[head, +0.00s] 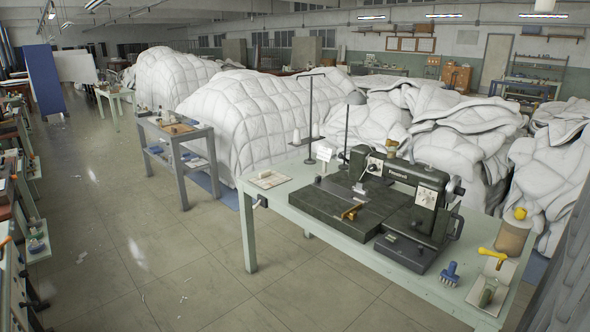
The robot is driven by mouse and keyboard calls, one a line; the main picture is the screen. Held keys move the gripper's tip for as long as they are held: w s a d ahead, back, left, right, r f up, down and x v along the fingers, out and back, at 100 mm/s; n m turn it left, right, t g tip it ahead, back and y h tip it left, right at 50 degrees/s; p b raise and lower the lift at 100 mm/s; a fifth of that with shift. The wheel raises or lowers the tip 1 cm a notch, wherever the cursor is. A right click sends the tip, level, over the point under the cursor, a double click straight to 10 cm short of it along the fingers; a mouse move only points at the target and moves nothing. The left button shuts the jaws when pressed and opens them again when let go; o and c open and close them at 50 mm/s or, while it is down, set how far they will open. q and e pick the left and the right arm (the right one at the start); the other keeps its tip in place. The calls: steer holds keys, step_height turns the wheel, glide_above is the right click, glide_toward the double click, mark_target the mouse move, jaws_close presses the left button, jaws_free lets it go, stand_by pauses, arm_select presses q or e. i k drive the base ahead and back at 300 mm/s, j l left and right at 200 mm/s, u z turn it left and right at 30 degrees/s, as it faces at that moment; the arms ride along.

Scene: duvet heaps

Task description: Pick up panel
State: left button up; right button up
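Neither of my grippers shows in the head view. A tall blue panel (45,85) stands upright on the floor at the far left. A white panel (76,67) stands beside it, partly behind it. A small pale flat piece (268,180) lies on the left end of the pale green sewing table (250,215). I cannot tell which of these is the task's panel.
A dark sewing machine (400,190) sits on the table, with a blue brush (450,274) and a thread cone (512,238) to its right. White duvet heaps (255,115) fill the area behind. A grey side table (178,150) stands left. The left aisle floor is mostly clear.

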mark_target(267, 179)
steer(key=i+u, duration=0.2)
steer(key=i, duration=0.4)
steer(key=i+u, duration=0.25)
steer(key=i, duration=0.4)
steer(key=i+l+u, duration=0.2)
steer(key=i, duration=0.4)
steer(key=i+j, duration=0.1)
steer(key=i, duration=0.55)
steer(key=i+j+z, duration=0.15)
steer(key=i, duration=0.55)
steer(key=i+j, duration=0.1)
steer(key=i, duration=0.55)
steer(key=i+z, duration=0.25)
steer(key=i+j, duration=0.05)
steer(key=i, duration=0.05)
